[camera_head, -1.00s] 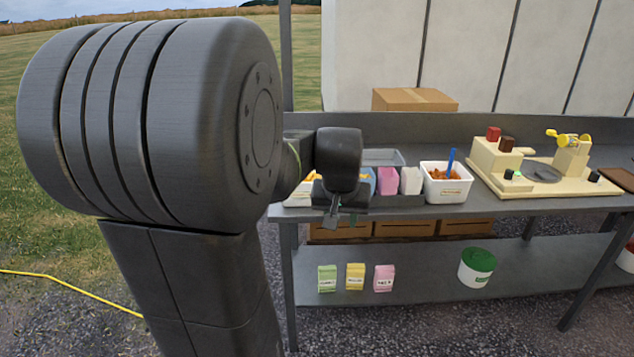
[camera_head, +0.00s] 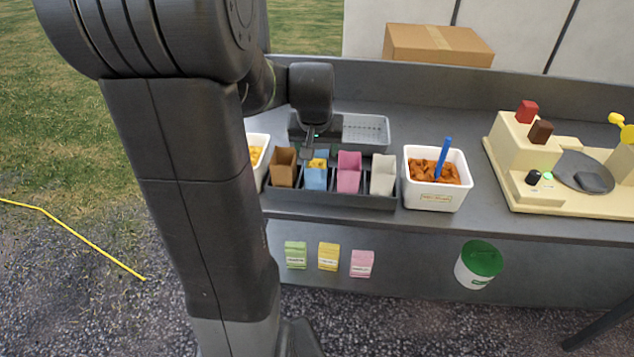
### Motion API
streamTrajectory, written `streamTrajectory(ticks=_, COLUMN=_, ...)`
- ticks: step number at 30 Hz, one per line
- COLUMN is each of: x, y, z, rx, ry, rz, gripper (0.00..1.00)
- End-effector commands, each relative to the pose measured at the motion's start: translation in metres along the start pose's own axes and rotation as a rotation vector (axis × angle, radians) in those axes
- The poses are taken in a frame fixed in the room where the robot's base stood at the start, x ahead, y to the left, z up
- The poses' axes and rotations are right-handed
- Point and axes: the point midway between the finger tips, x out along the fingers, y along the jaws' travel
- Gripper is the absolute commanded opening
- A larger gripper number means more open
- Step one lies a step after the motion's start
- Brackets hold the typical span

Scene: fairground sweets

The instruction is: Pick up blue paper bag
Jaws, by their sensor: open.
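The blue paper bag (camera_head: 316,178) stands upright in a dark divided holder (camera_head: 340,200) on the counter, with yellow-orange pieces showing at its top. A brown bag (camera_head: 283,167) stands to its left, a pink bag (camera_head: 348,172) and a white bag (camera_head: 382,175) to its right. My gripper (camera_head: 309,152) is open and points down just above and behind the blue bag's top. A fingertip overlaps the bag's upper edge in the picture. I cannot tell whether it touches the bag.
A wire-mesh tray (camera_head: 366,131) lies behind the holder. A white tub (camera_head: 436,193) with orange pieces and a blue scoop handle stands to the right. A white tub (camera_head: 256,150) is partly hidden at left. A cream machine (camera_head: 520,150) stands further right.

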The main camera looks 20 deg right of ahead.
Motion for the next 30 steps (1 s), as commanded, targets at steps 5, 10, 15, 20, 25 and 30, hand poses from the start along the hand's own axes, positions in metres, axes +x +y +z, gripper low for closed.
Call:
streamTrajectory(ticks=5, x=0.024, y=0.0, z=0.001, rx=0.0, ry=-0.002, rz=0.0, gripper=0.62)
streamTrajectory(ticks=10, x=0.032, y=0.0, z=0.001, rx=0.0, ry=-0.001, rz=0.0, gripper=0.62)
streamTrajectory(ticks=15, x=0.049, y=-0.001, z=0.004, rx=0.0, ry=-0.005, rz=0.0, gripper=0.62)
streamTrajectory(ticks=20, x=0.07, y=-0.001, z=0.006, rx=0.0, ry=-0.004, rz=0.0, gripper=0.62)
streamTrajectory(ticks=25, x=0.082, y=-0.001, z=0.005, rx=0.0, ry=-0.001, rz=0.0, gripper=0.62)
streamTrajectory(ticks=30, x=0.083, y=-0.001, z=0.005, rx=0.0, ry=0.001, rz=0.0, gripper=0.62)
